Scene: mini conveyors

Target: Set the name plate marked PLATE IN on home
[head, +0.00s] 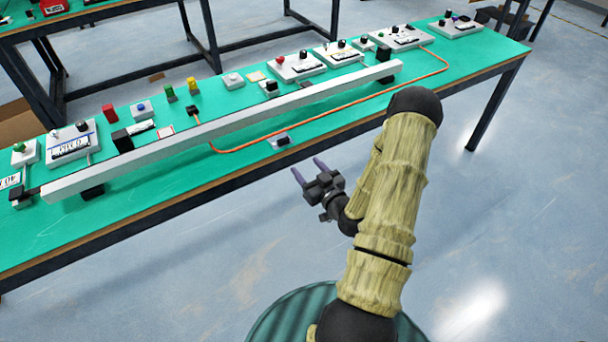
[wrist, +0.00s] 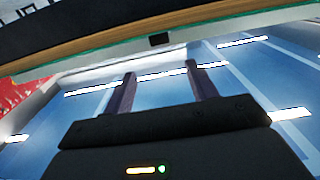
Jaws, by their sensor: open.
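My gripper (head: 308,171) is open and empty, in the air in front of the green bench's near edge. Its two purple fingers also show apart in the wrist view (wrist: 160,70), with nothing between them. White plates with black lettering stand on the bench, among them one at the left (head: 70,145), one by a black block (head: 141,127) and one at the far right (head: 399,38). The lettering is too small to read, so I cannot tell which is PLATE IN. I cannot tell which spot is home.
A long white conveyor rail (head: 230,124) runs along the green bench (head: 150,205), with an orange cable (head: 330,104) in front. Buttons and coloured blocks stand behind the rail. The floor around my arm is clear.

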